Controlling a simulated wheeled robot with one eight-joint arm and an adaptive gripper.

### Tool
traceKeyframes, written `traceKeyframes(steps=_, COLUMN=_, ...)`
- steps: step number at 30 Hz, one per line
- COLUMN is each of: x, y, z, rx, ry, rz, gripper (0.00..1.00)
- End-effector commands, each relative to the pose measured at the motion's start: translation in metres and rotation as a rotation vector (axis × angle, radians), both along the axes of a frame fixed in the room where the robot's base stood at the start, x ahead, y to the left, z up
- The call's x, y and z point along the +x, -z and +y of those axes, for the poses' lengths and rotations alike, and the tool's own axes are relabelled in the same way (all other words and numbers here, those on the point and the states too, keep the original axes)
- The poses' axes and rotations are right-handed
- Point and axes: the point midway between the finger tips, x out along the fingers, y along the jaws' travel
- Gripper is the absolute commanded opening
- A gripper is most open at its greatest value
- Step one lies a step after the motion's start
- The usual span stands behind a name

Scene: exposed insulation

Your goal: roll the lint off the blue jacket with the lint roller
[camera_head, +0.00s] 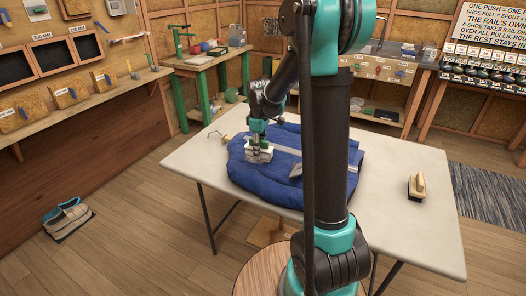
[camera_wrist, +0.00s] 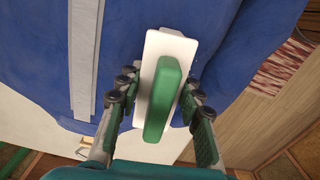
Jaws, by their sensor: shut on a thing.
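The blue jacket (camera_head: 232,170) lies spread on the pale table, partly hidden behind my arm. It fills much of the wrist view (camera_wrist: 225,40), with a light grey strip running along it. My gripper (camera_head: 258,137) is over the jacket's left part. In the wrist view its fingers (camera_wrist: 160,88) stand on both sides of a green handle on a white rectangular block, which I take for the lint roller (camera_wrist: 163,100). The white block (camera_head: 259,155) is at the jacket's surface; I cannot tell if it touches. I cannot make out any lint.
A wooden-handled brush (camera_head: 416,187) stands on the table's right side. The pale table (camera_head: 395,240) is bare around it. A hook (camera_head: 216,135) shows at the jacket's left edge. Shoes (camera_head: 67,216) are on the floor at left. Workbenches line the walls.

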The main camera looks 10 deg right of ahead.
Motion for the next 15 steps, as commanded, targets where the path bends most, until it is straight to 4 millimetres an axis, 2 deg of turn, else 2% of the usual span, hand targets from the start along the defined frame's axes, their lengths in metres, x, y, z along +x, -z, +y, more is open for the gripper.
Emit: traceKeyframes(steps=15, x=0.020, y=0.003, z=0.027, rx=0.000, ry=-0.001, rz=0.000, gripper=0.12)
